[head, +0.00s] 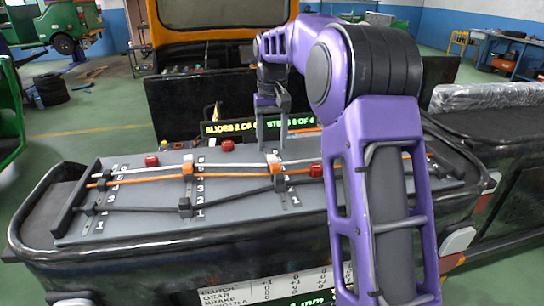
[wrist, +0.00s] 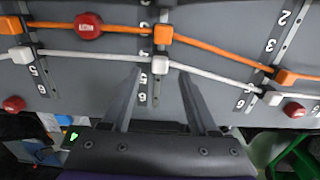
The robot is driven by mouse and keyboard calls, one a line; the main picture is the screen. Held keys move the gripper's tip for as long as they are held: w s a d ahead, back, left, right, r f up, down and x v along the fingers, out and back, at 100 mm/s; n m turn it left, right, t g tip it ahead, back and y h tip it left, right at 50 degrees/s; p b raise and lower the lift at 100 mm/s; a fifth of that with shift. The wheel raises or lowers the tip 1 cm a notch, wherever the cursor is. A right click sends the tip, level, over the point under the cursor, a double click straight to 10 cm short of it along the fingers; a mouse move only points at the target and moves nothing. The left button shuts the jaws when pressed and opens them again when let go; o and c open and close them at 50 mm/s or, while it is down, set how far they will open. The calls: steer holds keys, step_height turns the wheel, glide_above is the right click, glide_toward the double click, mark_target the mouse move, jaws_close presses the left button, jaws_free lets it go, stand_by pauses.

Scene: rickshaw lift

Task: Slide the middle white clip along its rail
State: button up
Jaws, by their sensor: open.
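The middle white clip (wrist: 160,65) sits on a numbered rail (wrist: 155,90), between the marks 4 and 5, with the white cable (wrist: 85,55) running through it. It also shows in the head view (head: 272,158), below my gripper. My gripper (wrist: 160,72) is open and empty. Its fingers lie either side of the clip in the wrist view; I cannot tell whether they touch it. In the head view my gripper (head: 271,145) points down over this rail. An orange clip (wrist: 162,34) sits on the same rail, close to the white clip.
Other white clips (wrist: 20,55) (wrist: 273,98) sit on the neighbouring rails. Red knobs (wrist: 88,25) (head: 228,146) stand on the grey board (head: 235,215). A black clip (head: 280,183) is on the near part of the middle rail. My arm hides the board's right part.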

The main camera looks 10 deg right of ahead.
mark_target(272, 156)
steer(key=shift+f, duration=1.9)
jaws_close()
